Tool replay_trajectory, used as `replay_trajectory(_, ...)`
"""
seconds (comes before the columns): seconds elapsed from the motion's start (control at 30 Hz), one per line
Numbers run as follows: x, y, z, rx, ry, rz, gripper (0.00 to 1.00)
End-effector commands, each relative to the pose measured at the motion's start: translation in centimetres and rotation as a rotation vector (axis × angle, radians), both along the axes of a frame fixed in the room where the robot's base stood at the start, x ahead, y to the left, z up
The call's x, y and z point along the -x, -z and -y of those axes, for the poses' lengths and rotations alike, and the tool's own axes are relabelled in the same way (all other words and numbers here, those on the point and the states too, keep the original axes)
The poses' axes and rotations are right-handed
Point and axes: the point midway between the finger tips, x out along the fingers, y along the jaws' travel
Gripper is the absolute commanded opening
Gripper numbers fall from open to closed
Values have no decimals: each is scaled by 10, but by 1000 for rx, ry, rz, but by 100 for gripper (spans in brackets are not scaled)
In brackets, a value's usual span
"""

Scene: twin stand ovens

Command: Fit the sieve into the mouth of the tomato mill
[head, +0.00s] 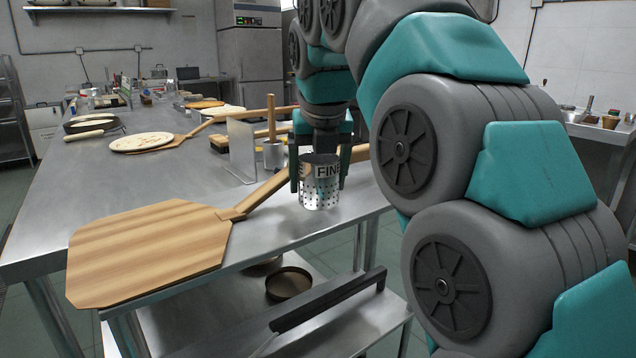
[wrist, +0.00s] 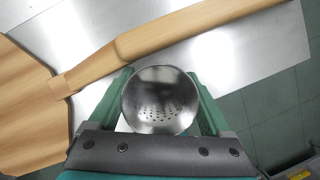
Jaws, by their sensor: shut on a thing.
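The sieve (head: 320,184) is a short metal cylinder with a perforated lower part and a band reading "FINE". My gripper (head: 320,170) is shut on it, one finger on each side, and holds it upright at the near right edge of the steel table. I cannot tell whether its base touches the table. In the wrist view the sieve (wrist: 161,100) sits between the green fingers (wrist: 162,108), and its open top and holed bottom show. I cannot make out the tomato mill in either view.
A wooden peel (head: 150,250) lies on the steel table (head: 60,205), its handle running behind the sieve. A steel cup with a wooden handle (head: 272,150) and an upright metal plate (head: 241,150) stand behind. A round pan (head: 288,284) rests on the lower shelf.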

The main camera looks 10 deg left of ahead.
Motion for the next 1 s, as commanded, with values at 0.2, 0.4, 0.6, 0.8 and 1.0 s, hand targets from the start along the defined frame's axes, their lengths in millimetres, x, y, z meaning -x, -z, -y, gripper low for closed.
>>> replay_trajectory(0.2,1,8,1,-2,-1,3,13)
replay_trajectory(0.4,2,12,1,-1,0,2,13)
replay_trajectory(0.6,1,12,1,-1,0,2,13)
replay_trajectory(0.8,1,15,0,-1,0,2,90)
replay_trajectory(1.0,1,15,0,-1,0,2,100)
